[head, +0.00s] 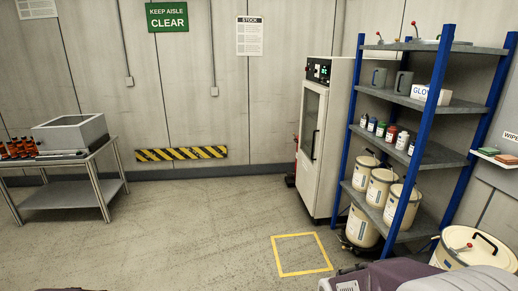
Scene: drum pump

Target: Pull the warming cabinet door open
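The warming cabinet (337,135) is a tall white unit against the back wall, right of centre, with a dark control panel at its top. Its door (309,135) has a pale window and a dark vertical handle (314,145) on its right side. The door looks shut. Neither of my grippers shows in the head view.
A blue-framed shelf rack (436,105) with bottles and cream drums stands close to the cabinet's right. A yellow floor square (302,272) lies in front. A metal table (75,192) with a grey box (72,133) stands left. The middle floor is clear.

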